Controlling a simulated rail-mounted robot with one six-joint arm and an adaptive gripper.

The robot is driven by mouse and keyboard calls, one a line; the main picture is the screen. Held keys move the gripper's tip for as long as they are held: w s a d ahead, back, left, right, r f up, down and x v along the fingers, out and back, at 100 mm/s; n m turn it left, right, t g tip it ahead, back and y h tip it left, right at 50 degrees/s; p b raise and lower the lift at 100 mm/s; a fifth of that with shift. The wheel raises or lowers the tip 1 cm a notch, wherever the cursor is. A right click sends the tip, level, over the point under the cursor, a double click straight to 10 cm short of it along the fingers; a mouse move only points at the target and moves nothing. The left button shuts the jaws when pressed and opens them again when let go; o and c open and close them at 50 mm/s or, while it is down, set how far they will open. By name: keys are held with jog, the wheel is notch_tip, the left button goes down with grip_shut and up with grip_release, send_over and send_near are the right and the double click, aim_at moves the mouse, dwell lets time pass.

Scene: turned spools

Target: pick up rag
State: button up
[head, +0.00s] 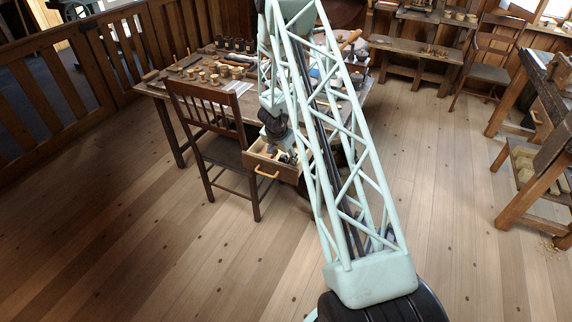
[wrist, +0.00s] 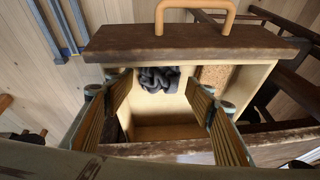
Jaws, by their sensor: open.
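The rag is a dark grey crumpled cloth (wrist: 158,79) lying in an open wooden drawer (wrist: 168,133), against the wall on the handle side. My gripper (wrist: 160,88) is open, its two ribbed fingers spread to the left and right of the rag in the wrist view. Nothing is between the fingertips that I can see as held. Whether the fingers touch the rag I cannot tell. In the head view my gripper (head: 286,157) is at the drawer, and the rag cannot be made out clearly there.
The drawer front has an orange handle (wrist: 196,8). A cork-like block (wrist: 214,75) lies beside the rag. A wooden chair (head: 222,155) stands close left of the drawer. The workbench (head: 240,92) above carries spools and tools.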

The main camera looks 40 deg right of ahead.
aim_at(286, 161)
jog(key=shift+f, duration=0.1)
jog(key=shift+b+x, duration=0.95)
jog(key=shift+x, duration=1.6)
jog(key=shift+c, duration=0.5)
jog(key=shift+c, duration=1.1)
notch_tip(286, 161, up, 10)
jog(key=p, duration=0.5)
jog(key=shift+o, duration=0.2)
jog(key=shift+c, duration=0.9)
